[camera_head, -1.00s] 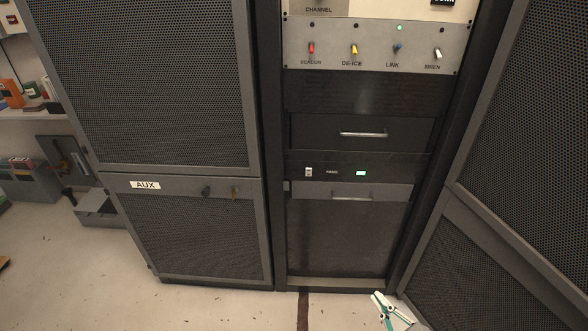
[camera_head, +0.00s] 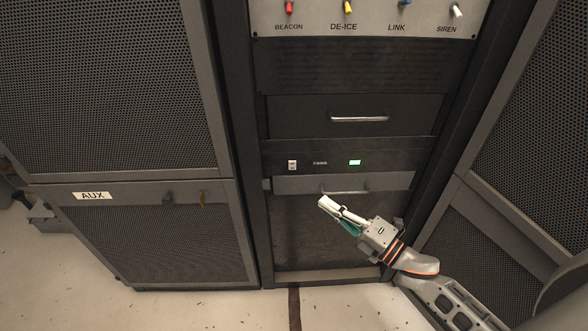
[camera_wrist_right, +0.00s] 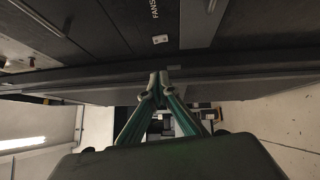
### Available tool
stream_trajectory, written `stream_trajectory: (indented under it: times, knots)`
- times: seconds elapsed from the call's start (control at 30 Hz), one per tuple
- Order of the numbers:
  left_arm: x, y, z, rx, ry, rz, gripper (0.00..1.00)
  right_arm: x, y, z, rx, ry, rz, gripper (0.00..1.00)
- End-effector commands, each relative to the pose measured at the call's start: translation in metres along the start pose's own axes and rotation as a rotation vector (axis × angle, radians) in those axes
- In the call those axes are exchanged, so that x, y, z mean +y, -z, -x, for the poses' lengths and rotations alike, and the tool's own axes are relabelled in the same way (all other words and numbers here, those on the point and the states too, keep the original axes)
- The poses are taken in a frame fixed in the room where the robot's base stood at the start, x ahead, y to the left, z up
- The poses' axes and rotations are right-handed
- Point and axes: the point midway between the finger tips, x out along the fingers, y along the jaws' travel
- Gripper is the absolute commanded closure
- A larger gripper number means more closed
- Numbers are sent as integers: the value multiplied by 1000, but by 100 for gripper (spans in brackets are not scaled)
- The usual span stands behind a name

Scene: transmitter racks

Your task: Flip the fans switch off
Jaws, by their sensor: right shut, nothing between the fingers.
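The fans switch (camera_head: 292,165) is a small pale rocker on a dark rack panel, left of its label and a lit green indicator (camera_head: 355,162). In the wrist view the switch (camera_wrist_right: 160,39) shows as a small light piece beside the FANS lettering. Its rocker position is too small to tell. My right gripper (camera_head: 324,202) is shut and empty, in front of the rack, below and a little right of the switch in the head view. Its fingertips (camera_wrist_right: 157,80) meet in the wrist view and appear apart from the switch. My left gripper is not in view.
Above is a drawer with a handle (camera_head: 359,118), and a panel of toggles (camera_head: 372,18) labelled BEACON, DE-ICE, LINK and SIREN. A grey shelf front (camera_head: 389,182) lies just below the fans panel. The AUX cabinet (camera_head: 150,240) stands left; an open mesh door (camera_head: 520,120) stands right.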

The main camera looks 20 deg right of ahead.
Motion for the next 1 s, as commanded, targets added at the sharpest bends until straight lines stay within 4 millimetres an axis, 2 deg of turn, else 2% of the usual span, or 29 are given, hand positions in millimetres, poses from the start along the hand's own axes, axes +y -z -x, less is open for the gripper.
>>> stream_trajectory:
  times: [0.23,0.37,0.83,1.0]
  knots:
    - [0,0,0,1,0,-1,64,0,0,-3,-1,-1,-2,100]
    - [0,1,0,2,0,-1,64,1,-1,-15,-2,-2,-3,100]
    - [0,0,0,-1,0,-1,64,1,0,-104,-2,-2,-4,100]
    - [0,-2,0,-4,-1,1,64,0,-19,-119,-2,0,-3,100]
